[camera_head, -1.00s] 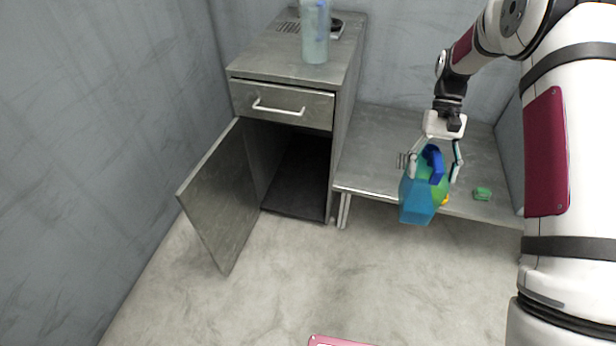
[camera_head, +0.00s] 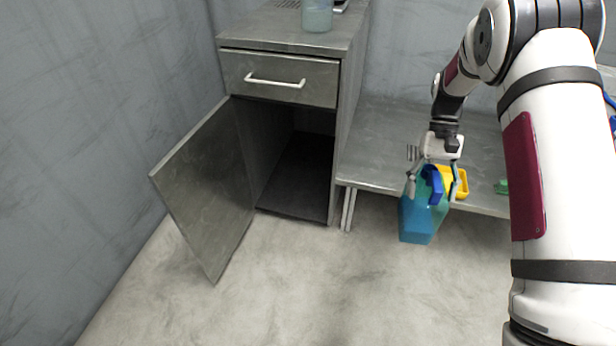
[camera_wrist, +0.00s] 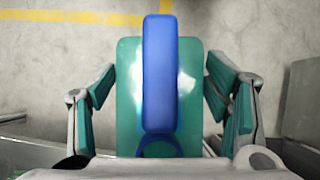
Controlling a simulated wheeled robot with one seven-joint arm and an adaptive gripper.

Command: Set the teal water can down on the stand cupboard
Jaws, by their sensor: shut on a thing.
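The teal water can (camera_head: 416,220) with a blue handle (camera_head: 433,184) hangs upright from my gripper (camera_head: 437,186), in front of the low bench's edge. In the wrist view the can (camera_wrist: 128,85) and its blue handle (camera_wrist: 160,75) lie between the two fingers of my gripper (camera_wrist: 162,105). My gripper is shut on the can. The stand cupboard (camera_head: 290,35) is to the left, a grey cabinet with a drawer (camera_head: 275,76) shut and its lower door (camera_head: 205,185) swung open. Its inside (camera_head: 298,180) is dark and looks empty.
A bluish bottle (camera_head: 317,15) stands on the cupboard's top, cut off by the frame. A low grey bench (camera_head: 385,150) adjoins the cupboard at the right, with a yellow item (camera_head: 455,181) and a small green item (camera_head: 501,187). The floor in front is clear.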

